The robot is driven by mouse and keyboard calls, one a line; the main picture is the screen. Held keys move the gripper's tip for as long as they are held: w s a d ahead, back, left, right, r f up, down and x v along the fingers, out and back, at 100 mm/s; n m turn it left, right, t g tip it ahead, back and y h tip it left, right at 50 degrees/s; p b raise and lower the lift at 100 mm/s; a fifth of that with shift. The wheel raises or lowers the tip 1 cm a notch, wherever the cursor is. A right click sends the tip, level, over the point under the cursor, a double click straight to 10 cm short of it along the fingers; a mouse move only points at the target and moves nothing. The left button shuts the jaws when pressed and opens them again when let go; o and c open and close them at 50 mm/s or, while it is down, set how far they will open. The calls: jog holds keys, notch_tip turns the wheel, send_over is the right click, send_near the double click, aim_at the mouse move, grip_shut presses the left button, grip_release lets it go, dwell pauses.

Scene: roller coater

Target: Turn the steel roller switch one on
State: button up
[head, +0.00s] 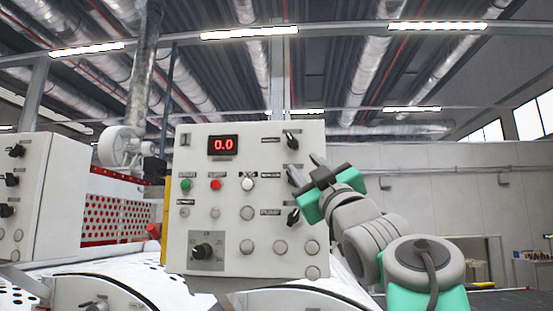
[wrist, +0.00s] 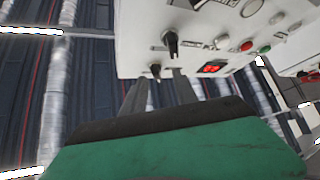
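The control panel (head: 215,250) is a pale upright box with a red display reading 0.0 (head: 223,145). Three black rotary switches run down its right side: top (head: 292,140), middle (head: 296,177) and bottom (head: 293,216). The labels are too small to read, so I cannot tell which is steel roller switch one. My gripper (head: 308,172) is open and empty beside the middle switch, at the panel's right edge. In the wrist view, the top switch (wrist: 155,71) shows between the fingers' lines, with the middle one (wrist: 171,43) above it. Contact is not visible.
The panel also carries green (head: 186,185), red (head: 215,184) and white (head: 247,184) buttons and a large black knob (head: 203,251). A second white cabinet (head: 75,200) stands at the left. White perforated machine covers (head: 130,285) lie below.

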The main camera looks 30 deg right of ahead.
aim_at(293, 141)
jog(key=shift+n+t+y, duration=0.4)
jog(key=shift+n, duration=0.1)
jog(key=w+r+p, duration=0.1)
jog(key=r, duration=0.1)
jog(key=w+r+p, duration=0.4)
jog(key=r, duration=0.1)
jog(key=shift+w+d, duration=0.2)
jog(key=shift+d, duration=0.1)
grip_shut()
